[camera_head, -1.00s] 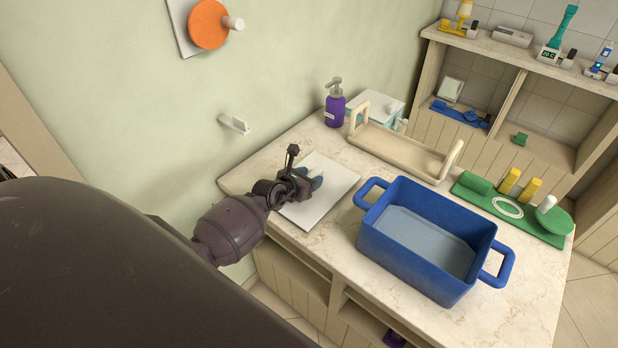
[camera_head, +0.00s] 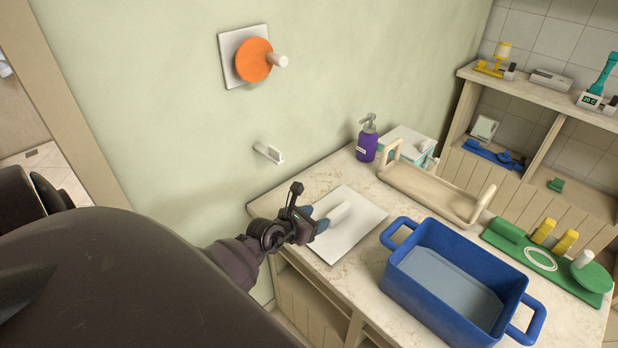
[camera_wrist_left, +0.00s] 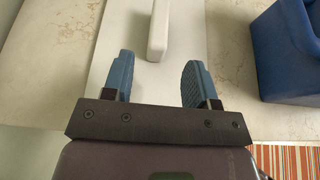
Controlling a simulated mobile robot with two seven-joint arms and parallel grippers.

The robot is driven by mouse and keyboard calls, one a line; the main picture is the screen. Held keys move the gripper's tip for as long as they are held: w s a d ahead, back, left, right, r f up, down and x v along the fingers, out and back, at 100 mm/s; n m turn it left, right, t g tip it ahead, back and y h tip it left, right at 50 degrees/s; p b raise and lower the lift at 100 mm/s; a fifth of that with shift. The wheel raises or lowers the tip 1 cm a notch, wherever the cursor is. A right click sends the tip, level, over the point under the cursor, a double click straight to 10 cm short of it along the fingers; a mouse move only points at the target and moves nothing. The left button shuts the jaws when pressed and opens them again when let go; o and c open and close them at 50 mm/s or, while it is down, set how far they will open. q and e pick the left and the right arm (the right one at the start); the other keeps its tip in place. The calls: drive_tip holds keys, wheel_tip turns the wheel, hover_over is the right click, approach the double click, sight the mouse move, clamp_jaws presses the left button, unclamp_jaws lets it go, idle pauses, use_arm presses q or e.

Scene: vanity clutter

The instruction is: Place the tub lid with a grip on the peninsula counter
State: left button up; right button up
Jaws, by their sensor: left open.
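The tub lid (camera_head: 358,233) is a flat white panel with a white bar grip (camera_head: 341,213) on top. It lies flat on the marbled peninsula counter (camera_head: 342,180), left of the blue tub (camera_head: 452,277). My left gripper (camera_head: 316,221) is open and empty at the lid's near left side. In the left wrist view my blue fingertips (camera_wrist_left: 157,75) are spread wide over the lid (camera_wrist_left: 120,50). The bar grip (camera_wrist_left: 159,30) is ahead of them, between their lines and apart from both. My right gripper is not in view.
A purple pump bottle (camera_head: 367,140), a pale box (camera_head: 405,146) and a beige handled rack (camera_head: 430,192) stand behind the lid. A green tray (camera_head: 520,262) with small items is at the right. A white hook (camera_head: 268,153) and an orange disc (camera_head: 254,60) are on the wall.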

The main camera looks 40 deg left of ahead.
use_arm(q)
drive_tip(key=shift+v, duration=0.85)
drive_tip(key=shift+s, duration=0.15)
drive_tip(key=shift+s+d+r, duration=0.1)
drive_tip(key=shift+s+d, duration=0.05)
drive_tip(key=shift+d, duration=0.15)
drive_tip(key=s+d+f+n, duration=0.2)
drive_tip(key=s+n, duration=0.3)
drive_tip(key=n, duration=0.7)
drive_tip(key=s+d+f+n+g, duration=0.1)
drive_tip(key=s+d+n, duration=0.4)
drive_tip(key=n, duration=0.7)
drive_tip(key=s+d+f+n+y, duration=0.1)
drive_tip(key=s+d+f+n, duration=0.2)
drive_tip(key=n, duration=0.8)
drive_tip(key=s, duration=0.2)
drive_tip(key=shift+s+d+n+g, duration=0.25)
drive_tip(key=shift+d+n+g, duration=0.05)
drive_tip(key=shift+d+n, duration=0.1)
drive_tip(key=shift+w, duration=0.1)
